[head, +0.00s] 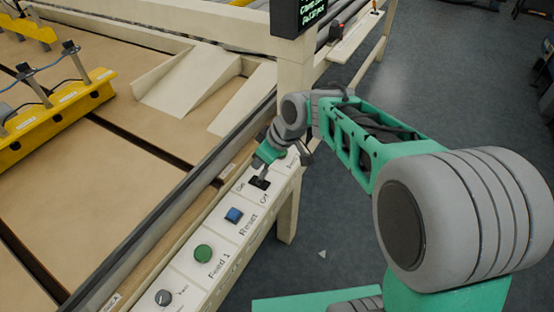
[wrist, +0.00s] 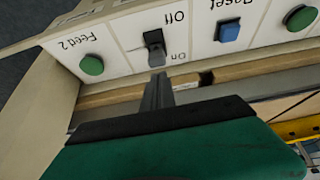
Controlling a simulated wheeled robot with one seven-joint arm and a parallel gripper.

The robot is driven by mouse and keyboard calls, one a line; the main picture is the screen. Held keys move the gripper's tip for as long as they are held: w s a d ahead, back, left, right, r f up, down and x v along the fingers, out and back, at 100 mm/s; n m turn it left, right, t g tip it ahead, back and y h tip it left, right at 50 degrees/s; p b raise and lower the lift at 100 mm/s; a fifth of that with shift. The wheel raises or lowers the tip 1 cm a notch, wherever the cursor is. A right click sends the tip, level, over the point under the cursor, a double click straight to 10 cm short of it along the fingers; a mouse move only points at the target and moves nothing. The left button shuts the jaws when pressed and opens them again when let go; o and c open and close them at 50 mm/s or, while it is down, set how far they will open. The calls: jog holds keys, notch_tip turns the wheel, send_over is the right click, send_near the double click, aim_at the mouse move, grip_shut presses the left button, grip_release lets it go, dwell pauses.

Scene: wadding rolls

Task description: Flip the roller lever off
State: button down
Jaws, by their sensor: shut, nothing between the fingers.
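The roller lever is a small black switch (wrist: 154,46) on the white control panel, between the words "Off" and "On" in the wrist view. Its paler lower part shows on the "On" side; I cannot tell its tilt surely. In the head view the lever (head: 260,183) is partly covered by my gripper (head: 264,170). My gripper also shows in the wrist view (wrist: 158,80), its dark fingers shut together and empty. The fingertips are close to the lever on its "On" side; I cannot tell whether they touch it.
A blue Reset button (head: 234,215), a green Feed 1 button (head: 203,253) and a grey knob (head: 164,297) line the panel. A green Feed 2 button (wrist: 91,65) lies on the lever's other side. The machine's rail (head: 170,208) runs beside the panel; open floor is to the right.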

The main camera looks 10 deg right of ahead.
jog(key=shift+s+d+f, duration=0.1)
jog(key=shift+s+d, duration=0.2)
jog(key=shift+d, duration=0.1)
jog(key=shift+d+f, duration=0.1)
jog(key=shift+s+d+f, duration=0.1)
jog(key=shift+d+f, duration=0.05)
jog(key=shift+d, duration=0.05)
jog(key=shift+s+d+r, duration=0.1)
jog(key=shift+r, duration=0.25)
jog(key=s+p+v, duration=0.1)
jog(key=p+v, duration=0.3)
jog(key=v, duration=0.5)
jog(key=shift+d+f+p, duration=0.2)
jog(key=shift+d+p, duration=0.2)
